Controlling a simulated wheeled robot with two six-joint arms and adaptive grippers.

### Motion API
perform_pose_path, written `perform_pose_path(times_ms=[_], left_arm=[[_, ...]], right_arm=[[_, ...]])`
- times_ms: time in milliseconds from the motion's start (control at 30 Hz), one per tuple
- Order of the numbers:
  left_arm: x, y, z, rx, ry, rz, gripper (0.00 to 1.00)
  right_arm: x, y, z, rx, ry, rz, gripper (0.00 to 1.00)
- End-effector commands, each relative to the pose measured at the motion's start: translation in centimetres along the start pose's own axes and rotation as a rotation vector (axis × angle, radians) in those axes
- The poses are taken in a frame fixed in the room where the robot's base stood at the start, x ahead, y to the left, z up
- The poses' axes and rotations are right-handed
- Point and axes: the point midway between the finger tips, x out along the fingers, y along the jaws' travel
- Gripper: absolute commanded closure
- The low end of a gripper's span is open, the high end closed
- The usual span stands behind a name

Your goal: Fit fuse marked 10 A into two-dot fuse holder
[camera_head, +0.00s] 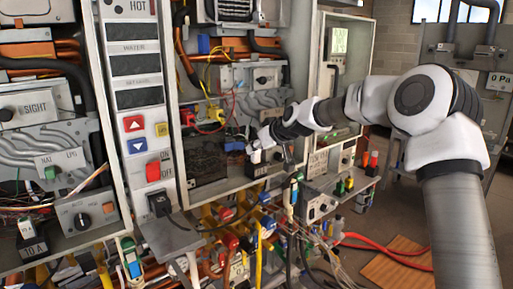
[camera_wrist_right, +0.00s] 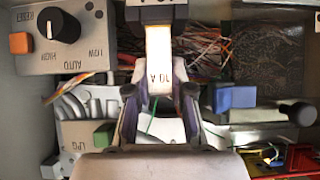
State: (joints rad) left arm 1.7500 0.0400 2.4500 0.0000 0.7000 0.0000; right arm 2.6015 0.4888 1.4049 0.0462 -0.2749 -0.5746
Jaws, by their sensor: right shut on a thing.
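The fuse marked 10 A (camera_wrist_right: 160,60) is a pale, upright-edged piece between the two fingers of my right gripper (camera_wrist_right: 160,98) in the right wrist view, which looks upside down. Its far end meets or overlaps a dark block (camera_wrist_right: 157,14) with a pale, cut-off label; I cannot tell whether it is seated. In the head view my right gripper (camera_head: 259,146) reaches into the middle open cabinet, just above a dark labelled block (camera_head: 265,170). A small white piece (camera_head: 253,156) shows there. I cannot make out any dots. My left gripper is not in view.
A control panel with knob (camera_wrist_right: 63,22) and orange button (camera_wrist_right: 20,43), a green button (camera_wrist_right: 103,134) and a blue block (camera_wrist_right: 235,97) crowd the gripper. Loose wires (camera_wrist_right: 200,38) lie behind.

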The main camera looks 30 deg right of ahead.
Motion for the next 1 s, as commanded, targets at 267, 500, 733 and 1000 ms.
perform_pose_path(times_ms=[267, 500, 733, 1000], left_arm=[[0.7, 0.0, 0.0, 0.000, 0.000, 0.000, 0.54], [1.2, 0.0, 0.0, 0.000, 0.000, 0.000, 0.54], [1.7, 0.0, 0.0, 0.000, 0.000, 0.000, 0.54], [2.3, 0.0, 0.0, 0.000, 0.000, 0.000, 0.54]], right_arm=[[0.5, 0.0, 0.7, 0.000, 0.000, 0.000, 1.00], [0.8, 0.0, 1.2, 0.000, 0.000, 0.000, 1.00], [1.2, 0.0, 1.6, 0.000, 0.000, 0.000, 1.00], [1.6, 0.0, 2.1, 0.000, 0.000, 0.000, 1.00]])
